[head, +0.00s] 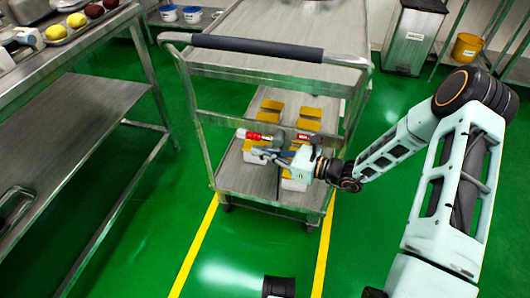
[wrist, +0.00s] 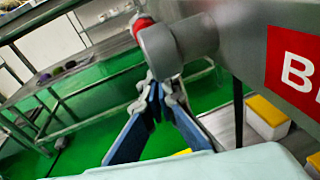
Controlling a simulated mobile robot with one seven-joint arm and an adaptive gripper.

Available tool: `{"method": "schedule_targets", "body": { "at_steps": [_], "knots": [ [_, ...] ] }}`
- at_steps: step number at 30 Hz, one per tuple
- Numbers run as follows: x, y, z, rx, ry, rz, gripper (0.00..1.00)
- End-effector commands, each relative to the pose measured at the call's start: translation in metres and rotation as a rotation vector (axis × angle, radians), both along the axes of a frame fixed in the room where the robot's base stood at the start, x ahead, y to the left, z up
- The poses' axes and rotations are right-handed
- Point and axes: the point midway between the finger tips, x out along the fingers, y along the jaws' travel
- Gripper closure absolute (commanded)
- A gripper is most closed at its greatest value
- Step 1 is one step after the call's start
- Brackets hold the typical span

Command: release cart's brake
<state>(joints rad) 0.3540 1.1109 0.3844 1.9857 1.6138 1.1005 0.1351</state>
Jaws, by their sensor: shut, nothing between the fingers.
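The cart (head: 256,73) stands upright in the middle of the head view. Its brake lever has a red grip (head: 248,135) pointing left at the cart's near side, beside a red label (head: 303,138). My gripper (head: 262,152) is just below the lever, shut and empty. In the wrist view, the grey lever (wrist: 160,50) ends in a red grip (wrist: 143,24), and the fingertips of my gripper (wrist: 153,84) meet right by it. I cannot tell whether they touch it. A red label with a white B (wrist: 295,68) is at the right.
Yellow-lidded boxes (head: 270,105) stand on the cart's lower shelf. A steel table (head: 75,125) is to the left, a steel bin (head: 410,40) at the back right. Green floor between table and cart is clear.

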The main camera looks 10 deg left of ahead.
Motion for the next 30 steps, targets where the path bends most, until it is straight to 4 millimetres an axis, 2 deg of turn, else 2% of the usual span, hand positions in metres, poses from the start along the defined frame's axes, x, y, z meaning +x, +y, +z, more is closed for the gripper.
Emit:
{"method": "schedule_targets", "body": {
  "at_steps": [9, 30],
  "knots": [
    [0.001, 0.009, 0.012, -0.001, 0.000, 0.000, 1.00],
    [0.001, 0.012, 0.014, -0.001, 0.000, 0.000, 1.00]
  ]
}}
